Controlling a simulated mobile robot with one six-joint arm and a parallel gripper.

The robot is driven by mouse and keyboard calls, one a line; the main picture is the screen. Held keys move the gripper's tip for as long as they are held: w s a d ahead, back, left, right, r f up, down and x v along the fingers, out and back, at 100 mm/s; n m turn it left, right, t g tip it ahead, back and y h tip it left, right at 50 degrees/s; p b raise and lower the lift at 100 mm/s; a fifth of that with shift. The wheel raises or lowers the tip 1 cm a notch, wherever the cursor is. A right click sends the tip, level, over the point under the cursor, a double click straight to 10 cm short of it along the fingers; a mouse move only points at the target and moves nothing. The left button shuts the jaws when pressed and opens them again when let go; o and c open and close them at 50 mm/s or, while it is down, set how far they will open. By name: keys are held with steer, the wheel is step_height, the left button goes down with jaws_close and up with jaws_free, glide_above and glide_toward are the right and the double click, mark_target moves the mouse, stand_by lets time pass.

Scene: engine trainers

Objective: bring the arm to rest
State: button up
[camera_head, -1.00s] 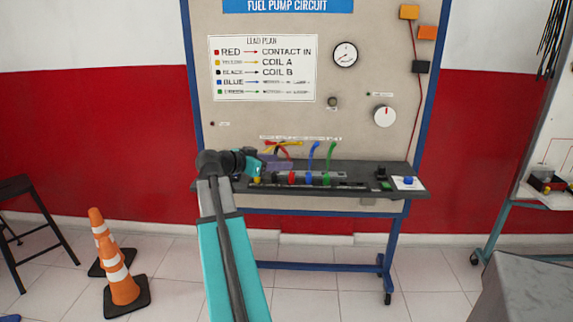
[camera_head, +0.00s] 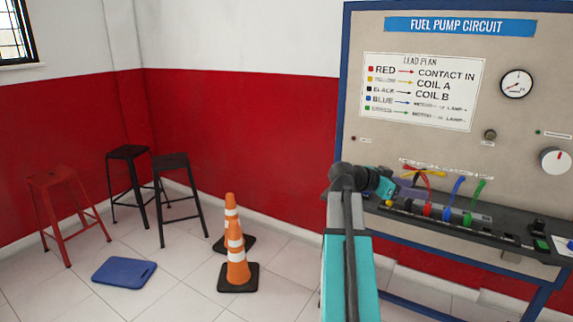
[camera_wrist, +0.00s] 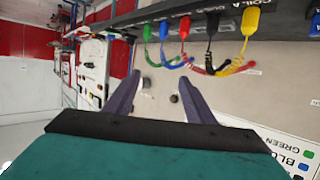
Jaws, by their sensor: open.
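My arm reaches up from the bottom of the head view to the fuel pump circuit board (camera_head: 440,140). My gripper (camera_head: 412,190) is at the left part of the board's ledge, partly hidden by my wrist. In the wrist view my gripper (camera_wrist: 160,90) shows two purple fingers spread apart with nothing between them. Beyond them are the board's face and the coloured leads. The red lead (camera_wrist: 185,28), the yellow lead (camera_wrist: 250,22) and the green lead (camera_wrist: 148,33) are plugged in along the ledge (camera_wrist: 140,14). I cannot tell how far the fingers are from the leads.
Two orange cones (camera_head: 237,262) stand on the floor left of my arm. A red stool (camera_head: 62,205), black stools (camera_head: 172,192) and a blue mat (camera_head: 124,272) are further left. The floor between the mat and the cones is clear.

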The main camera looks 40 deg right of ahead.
steer(key=w+a+f+n+t, duration=0.1)
steer(key=w+a+f+n, duration=0.1)
steer(key=w+a+f, duration=0.6)
steer(key=w+a+f+n+t, duration=0.25)
steer(key=w+f, duration=0.35)
steer(key=f, duration=0.4)
steer(key=w+a+f+n+y, duration=0.2)
steer(key=a+f+n, duration=0.1)
steer(key=a+f, duration=0.7)
steer(key=w+a+f+n+y, duration=0.1)
steer(key=a+f+n+y, duration=0.1)
steer(key=a+f, duration=0.8)
steer(key=s+a+f+n+y, duration=0.25)
steer(key=s+a+f, duration=0.25)
steer(key=a+f, duration=0.4)
steer(key=s+a+f+n+y, duration=0.1)
steer(key=s+a+f+n, duration=0.4)
steer(key=f, duration=0.7)
steer(key=s+a+f+n+g+y, duration=0.1)
steer(key=s+a+f+n+y, duration=0.2)
steer(key=s+a, duration=0.4)
steer(key=s+a+f+n+g+y, duration=0.2)
steer(key=s+a+f, duration=0.3)
steer(key=a, duration=0.6)
steer(key=shift+s+a+f+n+y+p, duration=0.25)
steer(key=shift+s+a+n+y+p, duration=0.15)
steer(key=shift+s, duration=0.9)
